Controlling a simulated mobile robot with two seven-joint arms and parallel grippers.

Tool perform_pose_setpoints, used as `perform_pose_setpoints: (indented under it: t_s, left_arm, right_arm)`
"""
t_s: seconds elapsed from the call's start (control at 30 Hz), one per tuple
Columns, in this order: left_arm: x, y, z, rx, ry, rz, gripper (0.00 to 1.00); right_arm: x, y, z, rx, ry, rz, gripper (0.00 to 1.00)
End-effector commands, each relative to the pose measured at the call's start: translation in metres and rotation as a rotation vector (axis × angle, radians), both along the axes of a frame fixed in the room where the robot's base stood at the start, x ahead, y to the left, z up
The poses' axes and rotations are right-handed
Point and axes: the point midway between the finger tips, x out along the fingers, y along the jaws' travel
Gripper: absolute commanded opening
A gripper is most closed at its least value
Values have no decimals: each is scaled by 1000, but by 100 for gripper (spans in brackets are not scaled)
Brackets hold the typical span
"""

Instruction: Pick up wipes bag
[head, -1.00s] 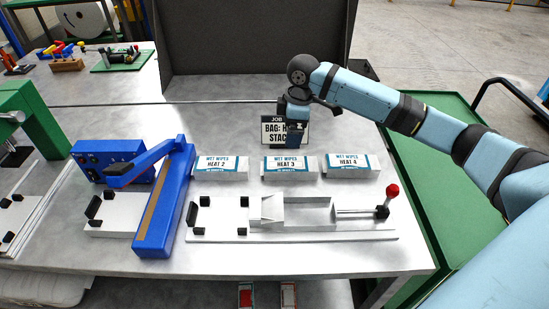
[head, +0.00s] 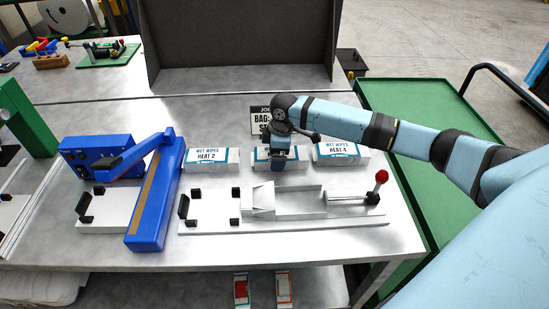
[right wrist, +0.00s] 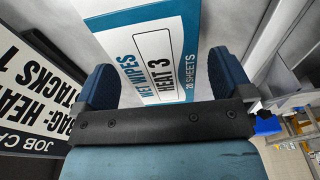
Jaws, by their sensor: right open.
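In the right wrist view, the fingers (right wrist: 164,82) are open. The HEAT 3 bag's label (right wrist: 160,50) shows between them, with a gap on each side. My left gripper is not in view.
A metal fixture with a tray and red-knobbed lever (head: 381,177) stands in front of the bags. A blue sealer (head: 160,200) is at left. A job card (head: 262,114) stands just behind HEAT 3. A green cart surface (head: 408,105) is at right.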

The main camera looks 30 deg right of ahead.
Motion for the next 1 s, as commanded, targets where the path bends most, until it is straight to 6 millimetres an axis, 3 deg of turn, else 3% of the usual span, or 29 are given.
perform_pose_setpoints:
  t_s: [0.27, 0.5, 0.83, 1.0]
  left_arm:
    - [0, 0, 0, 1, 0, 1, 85]
    - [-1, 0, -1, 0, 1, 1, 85]
    - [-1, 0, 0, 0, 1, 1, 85]
    - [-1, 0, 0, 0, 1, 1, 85]
  right_arm:
    - [0, 1, -9, 0, -1, 1, 98]
    - [0, 1, -9, -1, -1, 1, 46]
    - [1, 1, -7, 0, -1, 1, 42]
    - [1, 1, 6, 0, -2, 0, 42]
